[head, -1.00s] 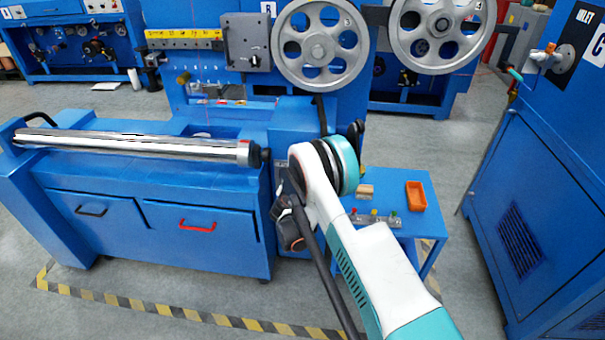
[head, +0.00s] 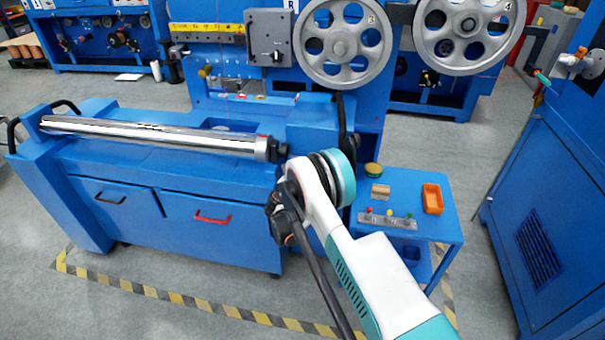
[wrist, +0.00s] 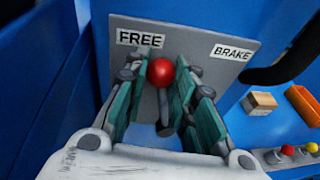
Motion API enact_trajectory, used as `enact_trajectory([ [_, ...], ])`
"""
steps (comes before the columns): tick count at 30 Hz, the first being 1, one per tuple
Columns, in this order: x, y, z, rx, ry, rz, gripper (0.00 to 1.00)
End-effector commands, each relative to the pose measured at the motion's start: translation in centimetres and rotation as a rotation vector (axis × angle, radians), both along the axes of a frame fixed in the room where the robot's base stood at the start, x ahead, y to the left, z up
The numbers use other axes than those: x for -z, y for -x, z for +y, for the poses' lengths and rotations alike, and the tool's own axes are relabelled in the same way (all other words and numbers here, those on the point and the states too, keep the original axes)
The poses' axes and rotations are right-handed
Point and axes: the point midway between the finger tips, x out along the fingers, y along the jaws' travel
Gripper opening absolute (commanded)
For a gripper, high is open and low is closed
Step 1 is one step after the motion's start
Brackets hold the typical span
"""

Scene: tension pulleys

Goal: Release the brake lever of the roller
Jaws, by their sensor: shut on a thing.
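The brake lever shows in the wrist view as a red ball knob (wrist: 160,72) on a grey shaft, in front of a grey plate (wrist: 192,40). The plate has a FREE label (wrist: 139,38) at left and a BRAKE label (wrist: 232,51) at right. The knob is just below and slightly right of FREE. My gripper (wrist: 161,88) is shut on the lever, with teal finger pads on both sides of it. In the head view my arm hides the lever. The shiny steel roller (head: 150,134) lies across the blue machine.
A blue side table (head: 440,222) holds a wooden block (head: 379,192), an orange tray (head: 432,199) and a button strip (head: 387,220). A tall blue cabinet (head: 535,180) stands at right. The floor in front is clear, with yellow-black tape.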

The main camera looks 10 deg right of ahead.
Motion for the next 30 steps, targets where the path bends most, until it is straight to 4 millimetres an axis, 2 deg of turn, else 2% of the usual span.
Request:
enact_trajectory([
  [5, 0.0, 0.0, 0.0, -0.001, -0.002, 0.000, 0.00],
  [6, 0.0, 0.0, 0.0, -0.001, -0.002, 0.000, 0.33],
  [8, 0.0, 0.0, 0.0, -0.001, -0.002, 0.000, 0.45],
  [20, -0.1, 0.3, 0.2, -0.001, -0.002, 0.000, 0.45],
  [23, -0.3, 1.2, 0.8, -0.001, -0.003, 0.000, 0.45],
  [30, -1.4, 5.4, 2.7, -0.002, -0.002, 0.000, 0.45],
])
